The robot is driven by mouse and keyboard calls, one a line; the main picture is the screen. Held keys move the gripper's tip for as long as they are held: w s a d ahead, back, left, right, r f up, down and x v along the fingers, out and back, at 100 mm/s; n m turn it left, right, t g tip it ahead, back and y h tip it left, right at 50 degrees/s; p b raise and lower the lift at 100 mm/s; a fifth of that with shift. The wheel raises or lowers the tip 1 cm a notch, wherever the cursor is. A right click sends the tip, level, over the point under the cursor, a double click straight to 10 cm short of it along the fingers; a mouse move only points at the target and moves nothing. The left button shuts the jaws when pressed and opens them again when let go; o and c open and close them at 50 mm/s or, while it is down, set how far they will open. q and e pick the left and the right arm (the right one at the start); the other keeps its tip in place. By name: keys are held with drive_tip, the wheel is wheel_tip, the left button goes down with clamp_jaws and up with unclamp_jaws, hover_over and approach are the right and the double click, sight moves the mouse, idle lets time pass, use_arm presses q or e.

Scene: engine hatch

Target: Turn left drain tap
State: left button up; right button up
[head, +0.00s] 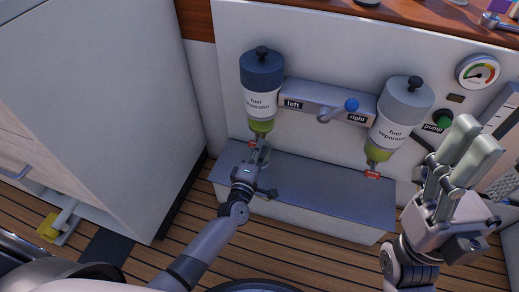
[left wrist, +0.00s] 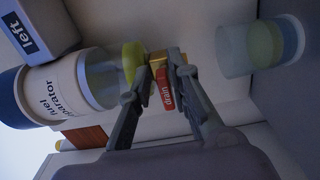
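The left fuel separator (head: 262,92) hangs on the white panel, with a blue top, a clear bowl and a green bottom. Its red drain tap (left wrist: 166,90), marked "drain", is below the bowl. My left gripper (head: 260,152) is at this tap. In the left wrist view its two fingers (left wrist: 167,66) lie on either side of the tap and look closed on it. The right fuel separator (head: 398,125) has a grey top and a red drain tap (head: 372,174). My right gripper (head: 478,135) is raised at the right, fingers up and close together; whether they touch is unclear.
A selector plate (head: 310,95) marked left and right, with a blue-knobbed lever (head: 350,105), sits between the separators. A grey-topped ledge (head: 310,190) is below. A gauge (head: 478,72) and green pump button (head: 443,118) are at the right. A white cabinet (head: 100,90) stands left.

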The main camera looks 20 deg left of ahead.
use_arm(q)
drive_tip(key=o, duration=0.3)
drive_tip(key=shift+f, duration=0.1)
drive_tip(key=shift+s+d, duration=0.1)
drive_tip(key=shift+s, duration=0.05)
drive_tip(key=s, duration=1.1)
drive_tip(key=shift+s+a, duration=0.25)
drive_tip(key=shift+s, duration=0.15)
